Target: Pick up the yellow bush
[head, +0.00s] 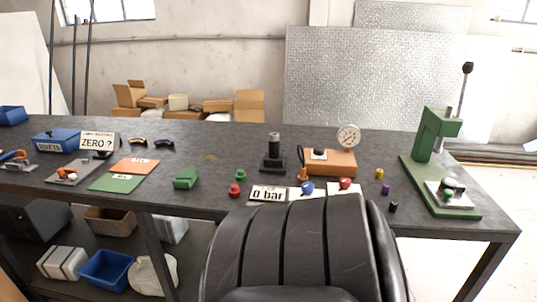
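The yellow bush (379,174) is a small cylinder standing on the dark workbench, right of centre. A purple bush (385,189) and a black bush (393,206) stand in front of it, in a loose row towards the front edge. The yellow bush is fully visible and nothing touches it. Neither of my grippers is in the head view.
A green press (432,150) stands to the right of the bushes. An orange box (330,162) with a round gauge (348,137) is to the left. A large black ribbed shape (300,245) covers part of the bench's front edge. Bare bench (400,150) lies behind the yellow bush.

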